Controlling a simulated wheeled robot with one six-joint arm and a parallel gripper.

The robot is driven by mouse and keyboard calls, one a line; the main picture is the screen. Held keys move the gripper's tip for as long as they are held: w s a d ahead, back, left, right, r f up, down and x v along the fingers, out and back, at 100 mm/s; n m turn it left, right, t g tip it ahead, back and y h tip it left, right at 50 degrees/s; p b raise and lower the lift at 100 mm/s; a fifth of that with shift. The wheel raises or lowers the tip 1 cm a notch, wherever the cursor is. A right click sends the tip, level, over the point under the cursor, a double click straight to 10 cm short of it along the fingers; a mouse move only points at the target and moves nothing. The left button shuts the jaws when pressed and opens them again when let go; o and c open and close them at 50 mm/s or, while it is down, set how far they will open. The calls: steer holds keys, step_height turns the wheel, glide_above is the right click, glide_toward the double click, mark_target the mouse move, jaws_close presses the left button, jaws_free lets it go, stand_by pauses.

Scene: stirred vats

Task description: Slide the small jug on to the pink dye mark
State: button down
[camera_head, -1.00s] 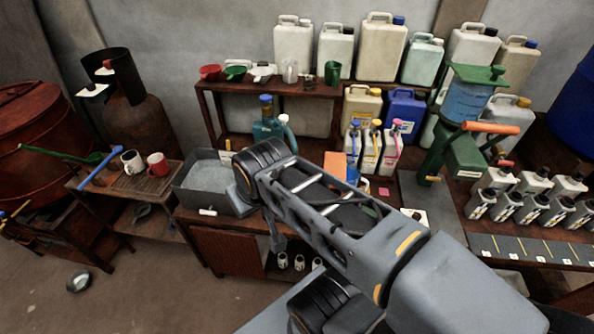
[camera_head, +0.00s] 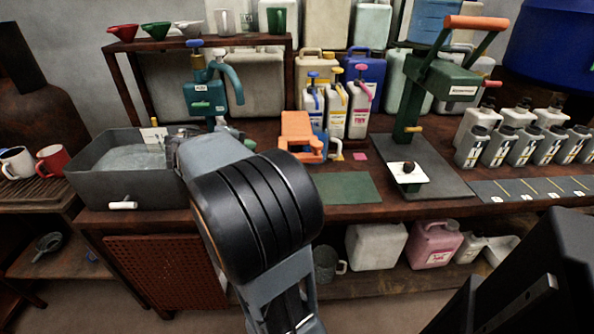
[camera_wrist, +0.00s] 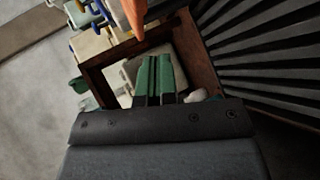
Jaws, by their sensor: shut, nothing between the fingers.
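The pink dye mark (camera_head: 360,156) is a small flat pink square on the bench top, and it is bare. Just left of it stands a small blue vessel (camera_head: 321,141) with a pale handle, partly hidden behind an orange block-like object (camera_head: 299,134). It may be the small jug, but I cannot tell for sure. My gripper (camera_wrist: 155,80) shows in the wrist view with its green fingers together and empty. In the head view my arm reaches in at the lower middle, and its own links hide the gripper. In the wrist view an orange shape (camera_wrist: 134,14) lies beyond the fingers.
White pump bottles (camera_head: 335,110) stand behind the mark. A green press (camera_head: 440,75) with an orange handle stands to the right. A green mat (camera_head: 345,189) lies clear in front.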

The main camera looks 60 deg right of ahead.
steer(key=d+f+h+b, duration=0.1)
steer(key=d+f+b, duration=0.1)
steer(key=w+d+f+g+h+b, duration=0.1)
steer(key=d+f+b, duration=0.2)
steer(key=w+d+f+h+b, duration=0.1)
steer(key=d+f+h+b, duration=0.1)
steer(key=f+b, duration=0.1)
steer(key=shift+w+d+f+g, duration=0.1)
steer(key=shift+d+g, duration=0.2)
steer(key=shift+d, duration=0.05)
steer(key=shift+w+d+f+b, duration=0.1)
steer(key=shift+d+f+b, duration=0.05)
steer(key=shift+d+b, duration=0.4)
steer(key=d, duration=0.3)
steer(key=s+d+b, duration=0.1)
steer(key=d, duration=0.2)
steer(key=d+b, duration=0.1)
steer(key=d, duration=0.2)
steer(key=shift+s+d, duration=0.35)
steer(key=shift+d, duration=0.05)
steer(key=shift+s+d+b, duration=0.2)
steer(key=shift+s+d, duration=0.05)
steer(key=shift+s, duration=0.25)
steer(key=shift+s+d+b, duration=0.15)
steer(key=shift+s+d, duration=0.1)
steer(key=shift+s, duration=0.2)
steer(key=shift+s+d, duration=0.45)
steer(key=shift+s, duration=0.15)
steer(key=shift+s+b, duration=0.1)
steer(key=shift+b, duration=0.2)
